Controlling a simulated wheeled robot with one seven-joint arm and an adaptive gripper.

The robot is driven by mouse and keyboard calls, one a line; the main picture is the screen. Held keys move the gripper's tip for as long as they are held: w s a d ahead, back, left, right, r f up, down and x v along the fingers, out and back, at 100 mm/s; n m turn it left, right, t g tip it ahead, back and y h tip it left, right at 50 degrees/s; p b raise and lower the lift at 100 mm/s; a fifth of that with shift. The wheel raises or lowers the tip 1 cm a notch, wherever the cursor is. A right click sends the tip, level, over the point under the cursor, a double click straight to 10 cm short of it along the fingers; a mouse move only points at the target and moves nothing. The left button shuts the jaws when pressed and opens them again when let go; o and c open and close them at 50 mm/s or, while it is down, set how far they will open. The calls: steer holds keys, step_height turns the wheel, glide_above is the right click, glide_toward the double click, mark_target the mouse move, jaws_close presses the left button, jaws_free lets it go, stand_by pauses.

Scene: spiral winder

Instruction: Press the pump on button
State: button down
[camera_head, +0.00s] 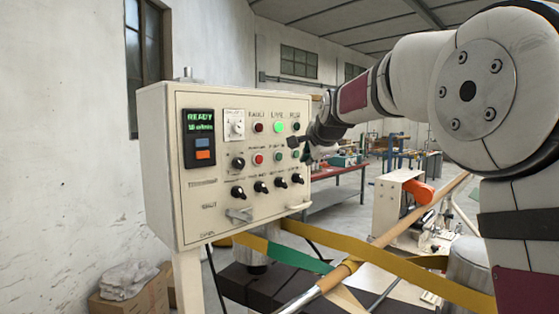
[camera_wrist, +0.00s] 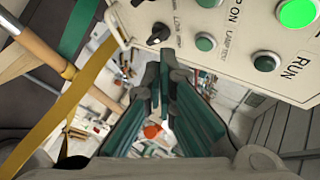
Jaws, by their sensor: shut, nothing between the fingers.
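The cream control panel (camera_head: 220,210) stands left of centre in the head view. The pump on button (camera_head: 278,157) is a small green button in its middle row, below a lit green lamp. In the wrist view, the button (camera_wrist: 208,2) beside the partly cut-off "P… ON" label is at the top edge. My gripper (camera_head: 300,148) is at the panel's right side, right of the pump on button. In the wrist view my gripper (camera_wrist: 165,64) is shut and empty, its fingertips below the panel's knobs in the picture. I cannot tell whether it touches the panel.
The lamp test button (camera_wrist: 205,42), the RUN lamp (camera_wrist: 265,62) and a black knob (camera_wrist: 160,33) are close to my fingertips in the picture. A red button (camera_head: 258,159) is left of the pump on button. Yellow strips (camera_head: 390,267) and a wooden roller (camera_head: 420,211) lie below right.

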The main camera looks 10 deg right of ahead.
mark_target(279, 157)
steer(key=w+a+b, duration=0.3)
steer(key=w, duration=0.2)
steer(key=shift+w+a, duration=0.35)
steer(key=shift+w, duration=0.05)
steer(key=shift+a, duration=0.1)
stand_by(1.2)
steer(key=shift+w+a+f+b, duration=0.1)
steer(key=shift+w+a+b, duration=0.05)
steer(key=shift+w+b, duration=0.25)
steer(key=shift+w+a, duration=0.25)
steer(key=shift+w, duration=0.05)
stand_by(0.7)
stand_by(0.3)
steer(key=shift+s+d, duration=0.45)
steer(key=shift+s, duration=0.3)
steer(key=shift+s+d, duration=0.1)
